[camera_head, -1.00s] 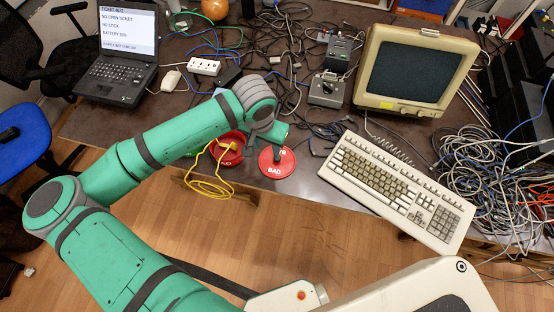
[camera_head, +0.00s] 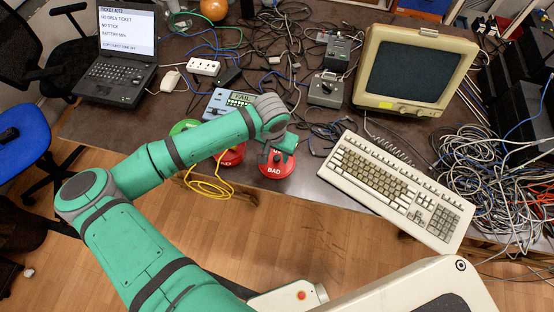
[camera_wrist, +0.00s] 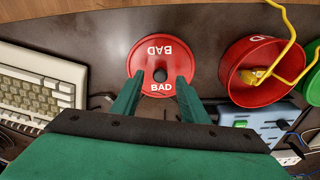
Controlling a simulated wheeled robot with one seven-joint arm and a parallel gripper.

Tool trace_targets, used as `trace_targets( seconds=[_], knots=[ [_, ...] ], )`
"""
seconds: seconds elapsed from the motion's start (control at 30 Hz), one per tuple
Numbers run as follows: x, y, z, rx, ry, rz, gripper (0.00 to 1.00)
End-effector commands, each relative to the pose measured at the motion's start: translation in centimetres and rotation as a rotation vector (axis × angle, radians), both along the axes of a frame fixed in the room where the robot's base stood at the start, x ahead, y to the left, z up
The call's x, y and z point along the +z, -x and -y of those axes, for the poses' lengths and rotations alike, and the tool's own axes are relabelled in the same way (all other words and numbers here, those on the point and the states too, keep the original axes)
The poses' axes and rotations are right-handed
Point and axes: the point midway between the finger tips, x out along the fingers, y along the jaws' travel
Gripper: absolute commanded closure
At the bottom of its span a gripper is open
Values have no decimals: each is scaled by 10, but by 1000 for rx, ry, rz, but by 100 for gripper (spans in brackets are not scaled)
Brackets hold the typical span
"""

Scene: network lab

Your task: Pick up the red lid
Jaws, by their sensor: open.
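The red lid (camera_head: 272,167) is a round disc marked "BAD" near the table's front edge, partly hidden by my gripper in the head view. In the wrist view the lid (camera_wrist: 147,52) lies flat, with a dark knob or hole (camera_wrist: 160,75) at its centre. My gripper (camera_wrist: 156,84) is open above the lid, its two green fingers on either side of that centre. In the head view my gripper (camera_head: 277,157) is over the lid. I cannot tell whether the fingers touch it.
A red container (camera_wrist: 250,85) with a yellow cable (camera_wrist: 284,45) stands beside the lid. A blue tester (camera_wrist: 258,122) is near it. The cream keyboard (camera_head: 395,185) lies to the lid's right in the head view. Tangled cables (camera_head: 500,180) cover the right side.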

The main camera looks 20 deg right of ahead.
Motion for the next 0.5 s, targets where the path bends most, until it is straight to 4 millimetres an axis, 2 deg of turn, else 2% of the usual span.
trace_targets(
  seconds=[0.17,0.4,0.43,0.5],
  knots=[
    [-17,-1,1,0,0,-1,60],
    [-19,-2,2,0,0,0,60],
    [-19,-2,2,0,0,0,62],
    [-19,-2,2,0,0,0,79]
  ],
)
